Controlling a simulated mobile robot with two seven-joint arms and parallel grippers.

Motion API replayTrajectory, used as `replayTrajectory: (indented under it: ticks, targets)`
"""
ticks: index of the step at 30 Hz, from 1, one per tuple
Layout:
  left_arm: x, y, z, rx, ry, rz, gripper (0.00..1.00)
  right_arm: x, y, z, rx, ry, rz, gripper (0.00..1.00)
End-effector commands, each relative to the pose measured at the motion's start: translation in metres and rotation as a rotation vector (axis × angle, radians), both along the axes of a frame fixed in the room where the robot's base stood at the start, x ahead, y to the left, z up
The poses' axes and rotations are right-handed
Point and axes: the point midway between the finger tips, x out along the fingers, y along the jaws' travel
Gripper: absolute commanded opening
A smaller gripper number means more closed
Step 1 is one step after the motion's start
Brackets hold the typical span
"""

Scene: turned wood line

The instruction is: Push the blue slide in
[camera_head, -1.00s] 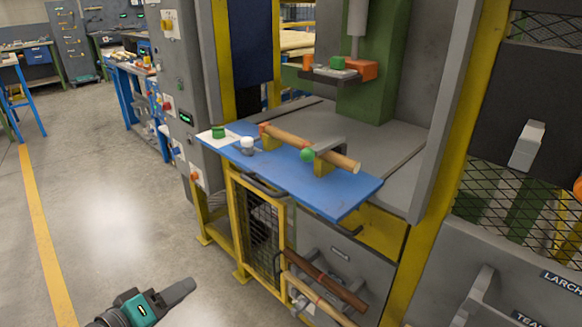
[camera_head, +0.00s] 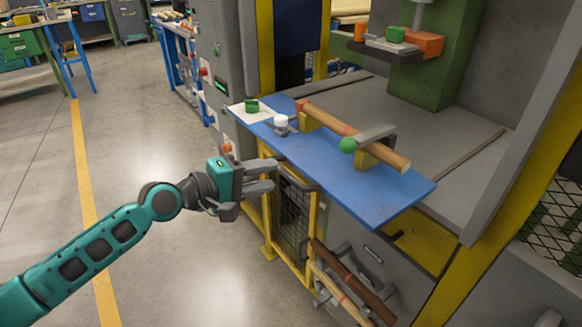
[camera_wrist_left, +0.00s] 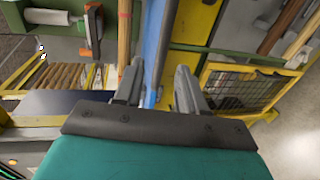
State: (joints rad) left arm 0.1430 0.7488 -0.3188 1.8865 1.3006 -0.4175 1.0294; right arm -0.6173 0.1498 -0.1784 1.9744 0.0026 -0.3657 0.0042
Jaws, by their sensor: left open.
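The blue slide (camera_head: 385,200) is a flat board sticking out of the machine's front opening. A turned wood rod (camera_head: 345,130) lies on it across yellow supports, with a green knob (camera_head: 347,145) beside a grey clamp (camera_head: 374,134). My left gripper (camera_head: 272,175) is open and empty, just off the slide's front edge at its left part. In the left wrist view the slide (camera_wrist_left: 158,45) shows as a narrow blue strip ahead, in line with the gap between the fingers (camera_wrist_left: 158,85). I cannot tell whether they touch. My right gripper is not in view.
A white knob (camera_head: 281,121) and a green piece (camera_head: 252,106) sit at the slide's left end. Below are a yellow mesh guard (camera_head: 292,212) and wood rods (camera_head: 340,290) at a grey cabinet. A yellow post (camera_head: 525,210) stands at right. Floor at left is clear.

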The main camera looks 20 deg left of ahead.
Motion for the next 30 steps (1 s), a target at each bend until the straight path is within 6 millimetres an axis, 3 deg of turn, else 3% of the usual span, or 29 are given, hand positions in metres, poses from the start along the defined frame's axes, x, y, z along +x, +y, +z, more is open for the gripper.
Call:
replayTrajectory:
  ticks: [9,23,30]
  targets:
    - [0.042,-0.033,-0.011,0.000,-0.001,0.001,0.40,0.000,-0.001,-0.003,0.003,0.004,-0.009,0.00]
    - [0.052,-0.041,-0.015,0.002,0.000,0.000,0.40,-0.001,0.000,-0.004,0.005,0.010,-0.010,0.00]
    - [0.052,-0.041,-0.014,0.001,0.000,0.000,0.18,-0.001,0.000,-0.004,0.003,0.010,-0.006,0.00]
